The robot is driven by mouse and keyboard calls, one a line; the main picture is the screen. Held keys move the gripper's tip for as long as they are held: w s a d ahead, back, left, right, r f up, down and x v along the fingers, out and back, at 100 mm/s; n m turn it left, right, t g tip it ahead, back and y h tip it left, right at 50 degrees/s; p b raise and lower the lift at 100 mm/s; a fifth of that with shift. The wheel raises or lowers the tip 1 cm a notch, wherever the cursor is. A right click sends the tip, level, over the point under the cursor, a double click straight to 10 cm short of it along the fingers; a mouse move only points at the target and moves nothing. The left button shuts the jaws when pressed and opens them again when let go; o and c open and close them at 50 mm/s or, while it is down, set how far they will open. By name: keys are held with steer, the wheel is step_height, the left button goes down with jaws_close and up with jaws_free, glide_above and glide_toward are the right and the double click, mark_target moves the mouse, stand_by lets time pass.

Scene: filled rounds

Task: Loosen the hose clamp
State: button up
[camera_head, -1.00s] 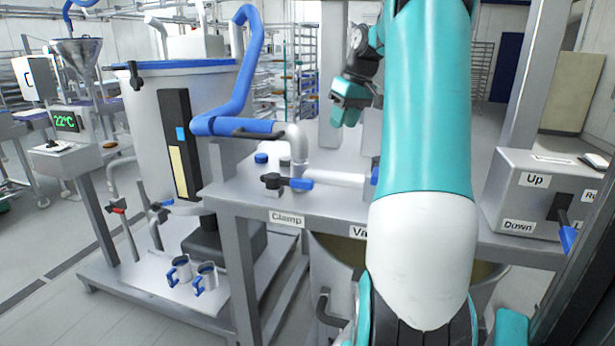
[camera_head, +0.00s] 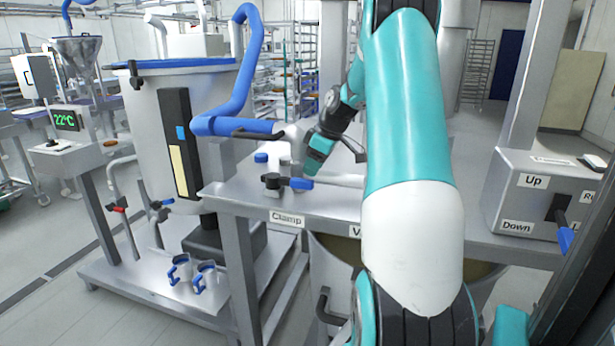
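A black knob with a blue lever (camera_head: 289,183) stands on the steel table top, just above a "Clamp" label (camera_head: 285,218). The blue hose (camera_head: 232,105) comes down to a metal pipe end, with a black lever (camera_head: 258,134) at the joint. I cannot tell which of these levers works the hose clamp. My gripper (camera_head: 312,168), teal and dark, points down behind and slightly right of the blue lever, close to the metal pipe. Its fingertips are small and partly hidden, so I cannot tell whether it is open, or whether it touches anything.
A large steel tank (camera_head: 140,110) stands at the left. A blue cap (camera_head: 261,158) sits behind the knob. A control box (camera_head: 530,190) with "Up" and "Down" labels is on the right. Small blue-handled metal pieces (camera_head: 205,278) lie on the lower platform. My arm hides the table's middle.

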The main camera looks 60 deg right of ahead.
mark_target(307, 180)
steer(key=shift+p+x, duration=0.35)
steer(key=shift+x, duration=1.95)
steer(key=shift+c, duration=0.2)
jaws_close()
